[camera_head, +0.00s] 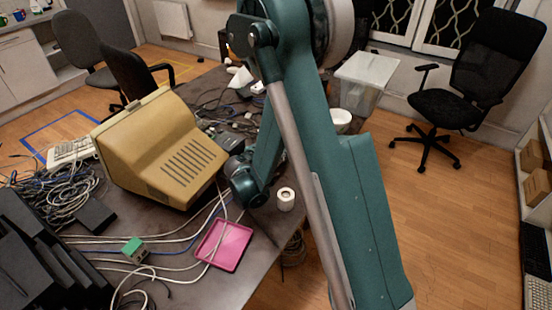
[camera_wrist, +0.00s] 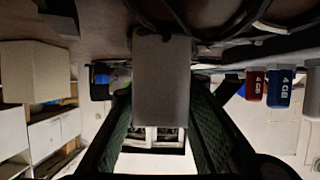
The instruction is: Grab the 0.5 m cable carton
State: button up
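In the wrist view, which looks upside down, a plain grey box-shaped carton (camera_wrist: 162,80) is between the two green-padded fingers of my gripper (camera_wrist: 162,105). The fingers flank it on both sides. Whether the pads press on it or stand slightly apart is not clear. No length label is readable on it, so I cannot confirm that it is the 0.5 m cable carton. A larger tan box (camera_wrist: 35,72) is at the left. In the head view my gripper is hidden by my arm and the beige monitor.
Red (camera_wrist: 255,85) and blue (camera_wrist: 281,87) "4 GB" items are right of the fingers. In the head view, the dark table (camera_head: 190,285) bears a beige monitor (camera_head: 165,150), tangled cables (camera_head: 55,205), a pink tray (camera_head: 224,246) and a white roll (camera_head: 286,199).

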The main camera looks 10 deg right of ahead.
jog(key=shift+r, duration=0.1)
jog(key=shift+c, duration=0.2)
notch_tip(320, 180, up, 10)
jog(key=p, duration=0.3)
dwell(0.4)
